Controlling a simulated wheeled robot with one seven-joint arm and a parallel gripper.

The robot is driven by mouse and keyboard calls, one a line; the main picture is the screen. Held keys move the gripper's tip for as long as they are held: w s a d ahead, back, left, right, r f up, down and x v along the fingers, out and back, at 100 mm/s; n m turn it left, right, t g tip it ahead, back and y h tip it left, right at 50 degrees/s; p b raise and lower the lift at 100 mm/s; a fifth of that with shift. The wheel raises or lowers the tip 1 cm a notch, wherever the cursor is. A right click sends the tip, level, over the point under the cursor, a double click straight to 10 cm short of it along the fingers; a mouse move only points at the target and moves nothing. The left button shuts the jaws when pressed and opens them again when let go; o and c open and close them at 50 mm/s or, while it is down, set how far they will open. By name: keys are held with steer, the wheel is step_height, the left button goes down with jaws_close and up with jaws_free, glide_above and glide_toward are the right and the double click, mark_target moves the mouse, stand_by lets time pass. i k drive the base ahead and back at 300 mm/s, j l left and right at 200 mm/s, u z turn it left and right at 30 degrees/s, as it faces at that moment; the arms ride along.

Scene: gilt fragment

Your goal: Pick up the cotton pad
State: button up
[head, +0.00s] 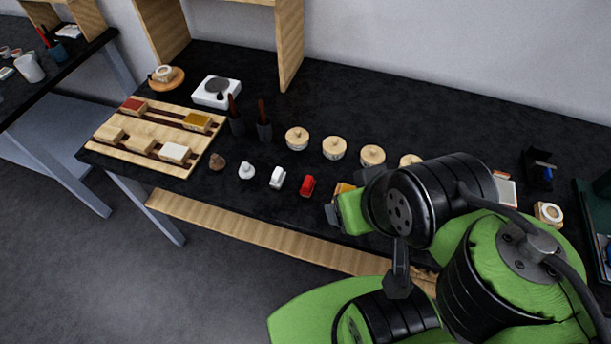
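I cannot tell for sure which thing is the cotton pad. A small rounded white thing (247,170) and a small white block-like thing (277,177) lie in the front row on the black table; either could be it, or it may be hidden behind my arm. Dark parts at the end of my arm, probably my gripper (334,215), show at the table's front edge, right of the red item. The fingers are not clear, so I cannot see whether they are open or hold anything.
A brown lump (217,162) and a red item (307,186) share the front row. Several round lidded wooden pots (334,147) stand behind. A slatted wooden board (150,137) with blocks is left, a white scale (216,91) farther back. My arm covers the right front.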

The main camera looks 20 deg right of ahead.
mark_target(246, 171)
steer(key=i+j, duration=0.15)
steer(key=j, duration=0.25)
steer(key=i+j, duration=0.15)
steer(key=j, duration=0.25)
steer(key=i+j, duration=0.15)
steer(key=j, duration=0.25)
steer(key=i+j+z, duration=0.1)
steer(key=j, duration=0.3)
steer(key=i+j, duration=0.2)
steer(key=j, duration=0.25)
steer(key=i+j, duration=0.15)
steer(key=j, duration=0.25)
